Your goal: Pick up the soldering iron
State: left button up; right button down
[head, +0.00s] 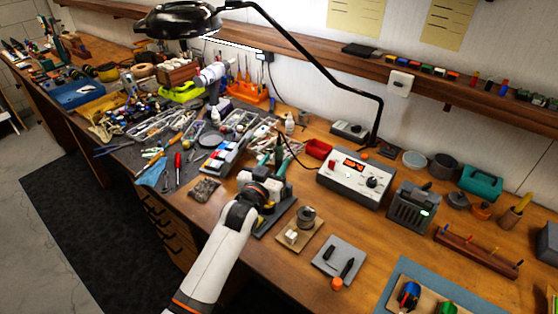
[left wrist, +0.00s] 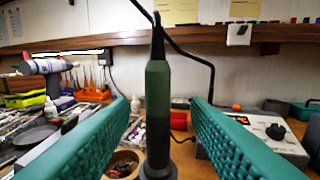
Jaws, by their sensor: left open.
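The soldering iron (left wrist: 157,105) stands upright in the middle of the left wrist view, with a green upper handle, a dark lower part and a dark thin top. Its green handle also shows small in the head view (head: 278,153), just beyond my gripper. My left gripper (left wrist: 157,120) is open. Its two teal ridged fingers stand on either side of the handle, with a visible gap on both sides. In the head view my left gripper (head: 273,172) hides the iron's lower part. My right gripper is not in view.
A soldering station (head: 355,178) with a red display stands to the right, beside a red tray (head: 318,149). A black lamp arm (head: 320,62) crosses above the bench. Tools crowd the grey mat on the left. A small board with a spool (head: 300,226) sits nearby.

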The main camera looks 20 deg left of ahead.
aim_at(277, 156)
pick_arm(q)
jog(key=shift+w+d+p, duration=0.1)
jog(key=shift+w+p, duration=0.35)
jog(key=shift+w, duration=1.5)
jog(key=shift+r, duration=0.1)
jog(key=shift+c, duration=0.3)
grip_shut()
jog(key=shift+r, duration=0.15)
notch_tip(277, 156, up, 18)
jog(key=b, duration=0.3)
jog(key=shift+b, duration=0.4)
jog(key=shift+f, duration=0.2)
